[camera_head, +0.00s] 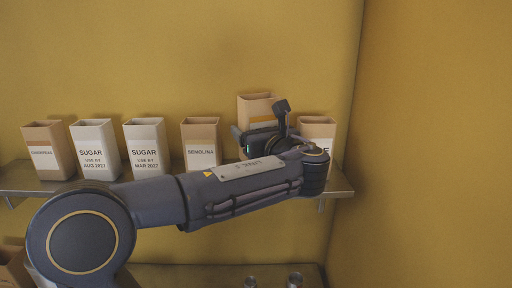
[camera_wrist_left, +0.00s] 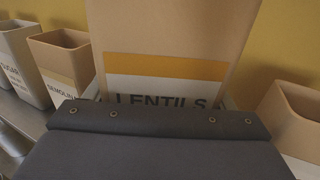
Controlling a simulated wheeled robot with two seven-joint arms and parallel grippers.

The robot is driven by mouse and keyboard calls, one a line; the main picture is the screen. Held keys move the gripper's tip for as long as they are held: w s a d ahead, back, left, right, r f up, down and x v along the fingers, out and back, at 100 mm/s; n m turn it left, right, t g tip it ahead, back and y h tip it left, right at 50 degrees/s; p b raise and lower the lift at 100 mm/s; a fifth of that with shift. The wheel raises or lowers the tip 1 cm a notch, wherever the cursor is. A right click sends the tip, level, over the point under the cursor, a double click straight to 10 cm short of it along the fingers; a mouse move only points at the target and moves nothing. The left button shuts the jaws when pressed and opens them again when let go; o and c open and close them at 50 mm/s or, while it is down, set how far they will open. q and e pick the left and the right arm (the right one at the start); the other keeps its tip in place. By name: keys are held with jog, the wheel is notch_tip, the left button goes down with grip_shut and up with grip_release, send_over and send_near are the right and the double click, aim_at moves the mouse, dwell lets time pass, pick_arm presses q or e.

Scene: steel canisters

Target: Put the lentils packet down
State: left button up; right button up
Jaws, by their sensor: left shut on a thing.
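The lentils packet (camera_wrist_left: 165,75) is tan with an orange band and a white label reading LENTILS. It fills the middle of the left wrist view, and the gripper body hides its lower part. In the head view the packet (camera_head: 257,106) shows above my left gripper (camera_head: 262,140), over the right part of the shelf. My left gripper is shut on it. The packet looks upright and its top stands higher than the tops of its neighbours. My arm hides its base, so I cannot tell whether it touches the shelf. My right gripper is not in view.
The steel shelf (camera_head: 343,187) carries a semolina packet (camera_head: 200,146) to the left and another tan packet (camera_head: 318,128) to the right. Two white sugar packets (camera_head: 95,148) and a tan packet (camera_head: 48,150) stand further left. A yellow wall stands behind.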

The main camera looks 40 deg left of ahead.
pick_arm(q)
jog(key=shift+w+a+f, duration=0.25)
jog(key=shift+w+f, duration=0.05)
jog(key=shift+f, duration=0.65)
jog(key=shift+w+a+f, duration=0.25)
jog(key=shift+f, duration=0.75)
jog(key=shift+w+a+f, duration=0.25)
jog(key=shift+w+f, duration=0.05)
jog(key=shift+f, duration=0.65)
jog(key=shift+f, duration=0.2)
jog(key=o, duration=1.3)
jog(key=shift+c, duration=0.2)
jog(key=shift+r, duration=0.15)
